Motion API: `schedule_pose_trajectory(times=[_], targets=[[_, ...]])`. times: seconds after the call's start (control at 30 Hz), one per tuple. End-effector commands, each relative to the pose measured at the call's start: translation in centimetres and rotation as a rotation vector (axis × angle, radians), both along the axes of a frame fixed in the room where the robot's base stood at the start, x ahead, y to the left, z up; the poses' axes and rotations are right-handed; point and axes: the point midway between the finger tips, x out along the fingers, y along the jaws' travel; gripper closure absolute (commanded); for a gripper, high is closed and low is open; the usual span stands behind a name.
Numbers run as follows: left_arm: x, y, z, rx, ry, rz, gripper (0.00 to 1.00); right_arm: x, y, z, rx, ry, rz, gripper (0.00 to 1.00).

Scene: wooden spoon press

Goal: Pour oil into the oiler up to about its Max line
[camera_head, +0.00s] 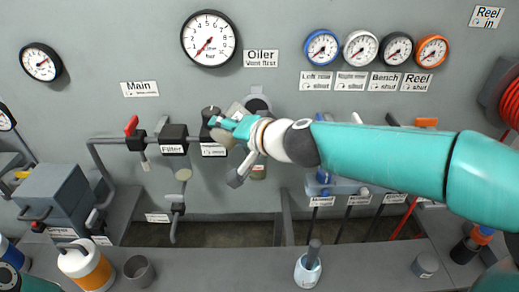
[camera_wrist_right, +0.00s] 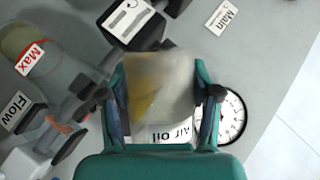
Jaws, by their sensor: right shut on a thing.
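My right gripper (camera_head: 226,124) is shut on the oil bottle in front of the grey panel, below the big gauge. The wrist view shows the bottle (camera_wrist_right: 160,88) between both fingers. It is cloudy, with yellow oil inside and an "Air oil" label. The head view mostly hides it behind the gripper, so its tilt and spout are unclear. In the wrist view, the oiler (camera_wrist_right: 62,68), a clear bowl with a red "Max" tag (camera_wrist_right: 31,57), lies left of the bottle, apart from it. Its oil level is unclear. My left gripper is out of view.
A filter block (camera_head: 174,137) and its pipe stand left of my right gripper. A big gauge (camera_head: 209,40) is above it.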

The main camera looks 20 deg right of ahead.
Motion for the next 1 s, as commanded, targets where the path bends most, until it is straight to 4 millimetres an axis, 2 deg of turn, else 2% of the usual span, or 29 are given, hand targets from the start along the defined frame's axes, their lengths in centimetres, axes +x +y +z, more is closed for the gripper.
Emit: schedule_pose_trajectory(times=[0.2, 1.0], targets=[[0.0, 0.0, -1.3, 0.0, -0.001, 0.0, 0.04, 0.0, 0.0, -0.3, 0.078, 0.023, -0.002, 0.76], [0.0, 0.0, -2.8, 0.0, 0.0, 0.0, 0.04, 0.0, -0.1, -0.4, 0.225, 0.062, -0.004, 0.76]])
